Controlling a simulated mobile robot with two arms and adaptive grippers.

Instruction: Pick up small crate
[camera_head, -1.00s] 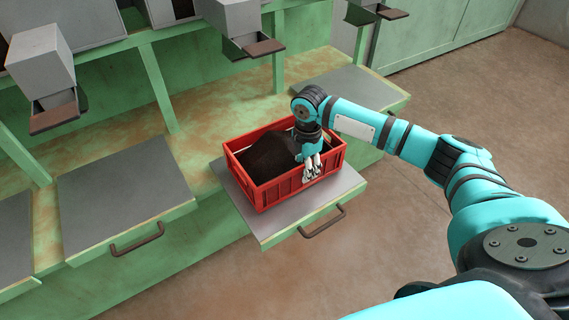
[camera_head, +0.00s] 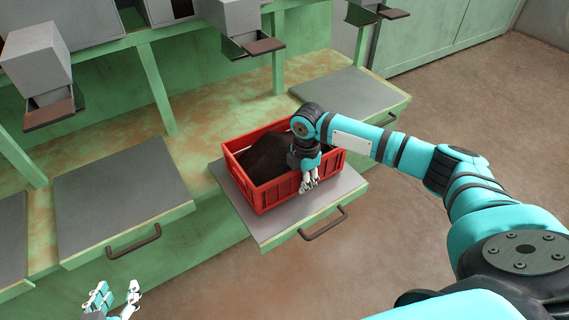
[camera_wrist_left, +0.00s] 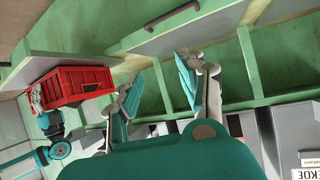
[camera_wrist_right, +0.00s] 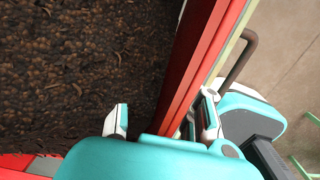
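The small red crate (camera_head: 274,193) holds dark soil (camera_head: 268,158) and rests on a grey pull-out shelf (camera_head: 270,235). It also shows at the left of the left wrist view (camera_wrist_left: 70,86). My right gripper (camera_head: 309,183) points down at the crate's near right wall. In the right wrist view its fingers (camera_wrist_right: 165,120) are apart on either side of the red wall (camera_wrist_right: 188,85), one over the soil and one outside. My left gripper (camera_head: 117,298) is at the bottom left, open and empty, away from the crate; its spread fingers fill the left wrist view's middle (camera_wrist_left: 155,100).
The shelf has a dark handle (camera_head: 323,224). Another grey shelf (camera_head: 120,195) with a handle sticks out at left, and one (camera_head: 350,95) lies behind at right. Grey chutes (camera_head: 40,65) hang above the green bench. The floor (camera_head: 455,105) at right is clear.

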